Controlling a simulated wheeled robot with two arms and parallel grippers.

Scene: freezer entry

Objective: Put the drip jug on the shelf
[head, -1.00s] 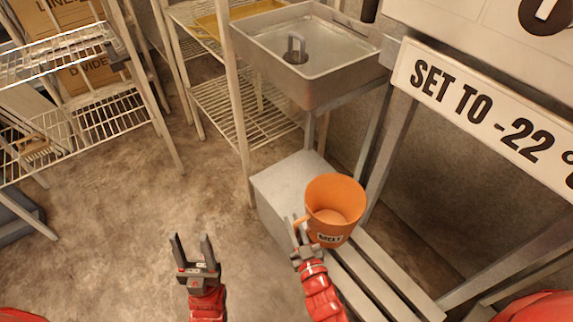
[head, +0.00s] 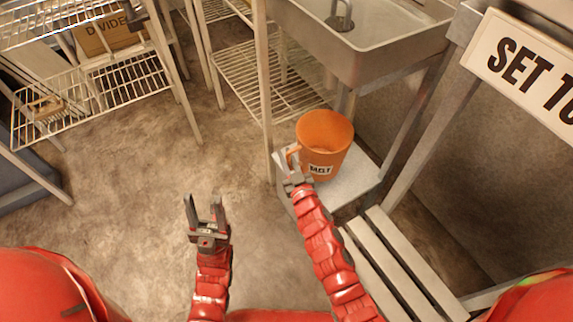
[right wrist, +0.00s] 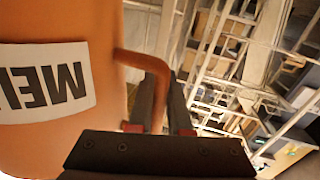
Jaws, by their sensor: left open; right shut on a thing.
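The drip jug (head: 325,142) is an orange jug with a white label, held upright in the head view, in front of the metal sink stand. My right gripper (head: 291,168) is shut on its handle at the jug's left side. In the right wrist view the jug (right wrist: 60,130) fills the left side, and its handle (right wrist: 148,62) runs down between the fingers. My left gripper (head: 206,212) is open and empty over the floor. Wire shelves (head: 265,80) stand beyond the jug, and another wire rack (head: 85,92) stands at the left. Which shelf is meant cannot be told.
A metal sink (head: 385,45) stands behind and right of the jug. A grey box (head: 350,185) is beneath it. A slatted bench (head: 400,260) lies at the lower right, below a sign (head: 525,65). The floor (head: 130,190) at left is clear.

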